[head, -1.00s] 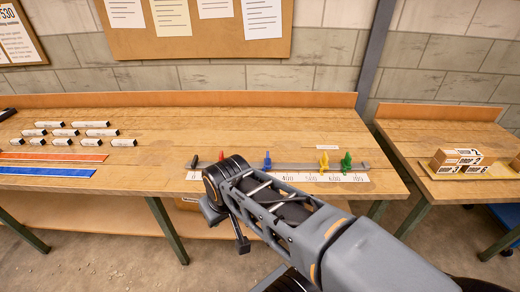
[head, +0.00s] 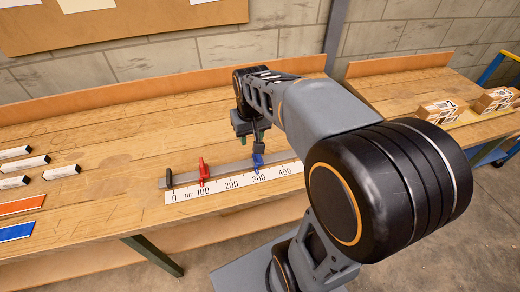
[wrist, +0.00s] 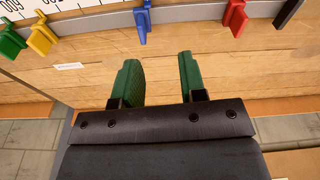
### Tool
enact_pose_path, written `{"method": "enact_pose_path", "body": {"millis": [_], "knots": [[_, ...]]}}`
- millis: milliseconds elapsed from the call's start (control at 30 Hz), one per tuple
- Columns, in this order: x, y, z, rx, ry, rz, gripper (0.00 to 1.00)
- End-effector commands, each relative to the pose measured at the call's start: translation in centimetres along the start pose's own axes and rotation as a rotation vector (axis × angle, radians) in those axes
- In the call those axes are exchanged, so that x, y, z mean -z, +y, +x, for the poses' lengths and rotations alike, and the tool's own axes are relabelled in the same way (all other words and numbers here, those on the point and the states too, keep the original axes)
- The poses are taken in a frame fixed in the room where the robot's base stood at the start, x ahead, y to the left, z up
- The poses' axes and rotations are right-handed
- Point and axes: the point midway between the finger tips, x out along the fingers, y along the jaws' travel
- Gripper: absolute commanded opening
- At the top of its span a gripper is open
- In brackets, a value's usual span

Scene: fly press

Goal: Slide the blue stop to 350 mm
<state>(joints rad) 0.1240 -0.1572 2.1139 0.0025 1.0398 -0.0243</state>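The blue stop (head: 258,160) sits on the grey rail (head: 230,168) just above the 300 label of the white scale (head: 218,184). In the wrist view the blue stop (wrist: 142,22) is upright beyond my fingertips, roughly in line with the gap between them. My gripper (wrist: 158,58) is open and empty, its two green fingers apart and not touching the stop. In the head view my gripper (head: 250,143) hangs over the bench just behind the blue stop; the arm hides part of it.
A red stop (head: 203,172) sits near 100, with a black end block (head: 169,178) at the rail's left end. Yellow (wrist: 42,38) and green (wrist: 11,40) stops sit near 600 in the wrist view. The bench behind the rail is mostly clear.

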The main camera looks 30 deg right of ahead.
Motion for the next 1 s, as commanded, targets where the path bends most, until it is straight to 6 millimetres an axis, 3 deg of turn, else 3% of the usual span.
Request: {"method": "enact_pose_path", "body": {"millis": [133,333,567,1000], "knots": [[3.7,2.4,1.8,-0.006,-0.077,0.054,0.38],[6.2,4.5,3.6,-0.006,-0.134,0.094,0.38],[6.3,4.9,6.5,-0.006,-0.15,0.101,0.38],[5.1,4.8,14.5,-0.006,-0.149,0.099,0.38]]}}
